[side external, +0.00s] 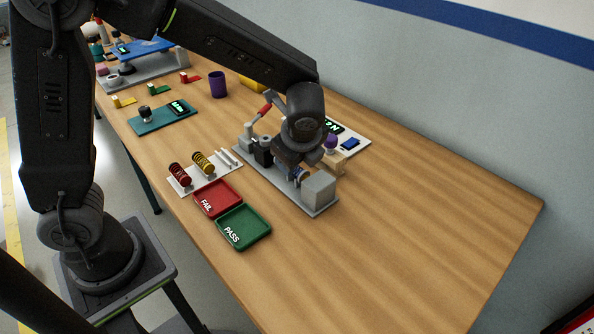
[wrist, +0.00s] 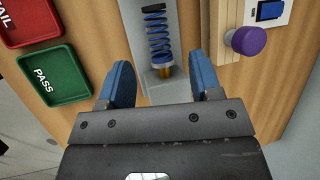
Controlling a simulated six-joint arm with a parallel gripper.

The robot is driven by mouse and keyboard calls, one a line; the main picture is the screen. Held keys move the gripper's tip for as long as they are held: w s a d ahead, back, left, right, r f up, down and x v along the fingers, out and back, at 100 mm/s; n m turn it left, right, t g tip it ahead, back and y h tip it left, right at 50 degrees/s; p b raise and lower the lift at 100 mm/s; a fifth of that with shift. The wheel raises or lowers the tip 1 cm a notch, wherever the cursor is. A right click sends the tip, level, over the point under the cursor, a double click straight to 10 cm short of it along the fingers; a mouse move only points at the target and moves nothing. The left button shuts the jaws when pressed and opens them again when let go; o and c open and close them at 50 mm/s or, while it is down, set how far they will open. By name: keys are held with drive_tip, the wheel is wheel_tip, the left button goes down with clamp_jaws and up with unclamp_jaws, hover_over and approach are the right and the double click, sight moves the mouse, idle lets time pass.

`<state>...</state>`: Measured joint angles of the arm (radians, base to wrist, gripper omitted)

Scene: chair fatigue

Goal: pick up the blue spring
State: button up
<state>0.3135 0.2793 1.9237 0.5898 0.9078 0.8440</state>
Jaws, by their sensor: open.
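The blue spring (wrist: 158,38) is a dark blue coil in the wrist view, lying along the grey test fixture (wrist: 187,20). Nothing is between the fingers' grip. In the side external view my gripper (side external: 297,168) is low over the fixture (side external: 310,206), and my wrist hides most of the spring.
A red FAIL tray (side external: 217,199) and a green PASS tray (side external: 243,228) lie beside the fixture. A white rack (side external: 185,188) holds a red spring (side external: 180,174) and a yellow spring (side external: 203,163). A purple knob (side external: 331,142) stands behind. The table's right part is clear.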

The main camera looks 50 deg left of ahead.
sight(297, 172)
drive_tip(key=shift+a+x, duration=0.1)
drive_tip(key=shift+x, duration=1.35)
drive_tip(key=shift+a+x, duration=0.15)
drive_tip(key=shift+x, duration=1.3)
drive_tip(key=shift+s+r, duration=0.1)
drive_tip(key=shift+c, duration=0.4)
drive_tip(key=c, duration=0.9)
